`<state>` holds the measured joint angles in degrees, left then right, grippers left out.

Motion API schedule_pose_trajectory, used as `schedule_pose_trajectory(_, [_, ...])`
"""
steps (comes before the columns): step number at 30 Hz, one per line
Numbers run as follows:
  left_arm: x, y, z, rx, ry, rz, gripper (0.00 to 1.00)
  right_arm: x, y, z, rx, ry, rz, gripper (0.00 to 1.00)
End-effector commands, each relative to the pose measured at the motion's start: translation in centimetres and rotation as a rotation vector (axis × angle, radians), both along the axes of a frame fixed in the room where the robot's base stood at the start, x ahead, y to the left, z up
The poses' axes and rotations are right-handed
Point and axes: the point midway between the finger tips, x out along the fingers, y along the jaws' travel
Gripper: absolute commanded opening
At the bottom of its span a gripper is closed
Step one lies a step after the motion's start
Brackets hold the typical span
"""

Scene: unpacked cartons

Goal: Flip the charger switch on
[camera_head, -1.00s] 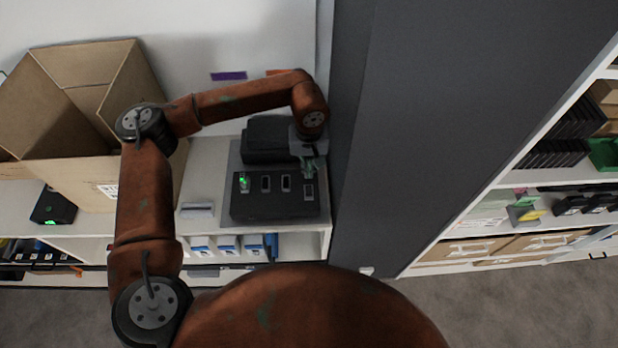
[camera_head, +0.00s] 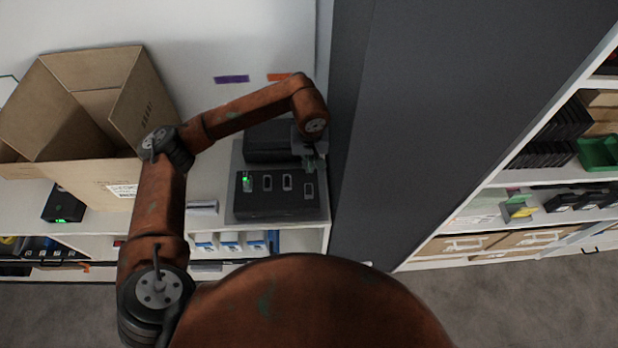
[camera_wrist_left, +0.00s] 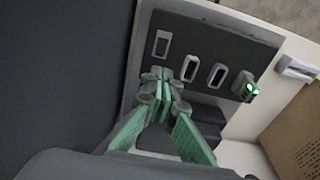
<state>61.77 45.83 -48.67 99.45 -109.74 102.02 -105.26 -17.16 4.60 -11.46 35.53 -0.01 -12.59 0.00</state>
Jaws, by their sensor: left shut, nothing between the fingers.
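The charger (camera_head: 275,207) is a dark box with a row of slots, on the white shelf at centre. It also shows in the left wrist view (camera_wrist_left: 260,48). A block with a green light (camera_head: 247,182) stands in its leftmost slot; the other slots look empty. My left gripper (camera_head: 309,165) is over the charger's right rear part, shut and empty. In the left wrist view its green-padded fingers (camera_wrist_left: 164,80) are close to the slots; contact cannot be told. I cannot make out the switch; the gripper covers part of the charger. My right gripper is not in view.
A tall dark grey panel (camera_head: 420,110) stands close to the right of the charger. An open carton (camera_head: 125,165) and a black device with a green light (camera_head: 62,203) are at left. A small grey-white item (camera_head: 203,207) lies left of the charger.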

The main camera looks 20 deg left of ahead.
Motion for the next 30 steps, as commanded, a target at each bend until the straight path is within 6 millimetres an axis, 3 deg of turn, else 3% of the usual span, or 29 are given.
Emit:
schedule_pose_trajectory(3, [0.1,0.1,0.2,0.000,-0.007,0.011,0.00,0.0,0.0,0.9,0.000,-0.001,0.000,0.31])
schedule_pose_trajectory(17, [0.2,0.2,-0.4,0.002,-0.009,0.013,0.00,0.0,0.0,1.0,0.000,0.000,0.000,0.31])
schedule_pose_trajectory(23, [0.4,0.3,-3.0,0.001,-0.006,0.014,0.00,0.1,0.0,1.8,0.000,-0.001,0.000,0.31])
schedule_pose_trajectory(30, [0.9,0.5,-7.8,0.001,-0.005,0.015,0.00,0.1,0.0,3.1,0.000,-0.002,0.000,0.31])
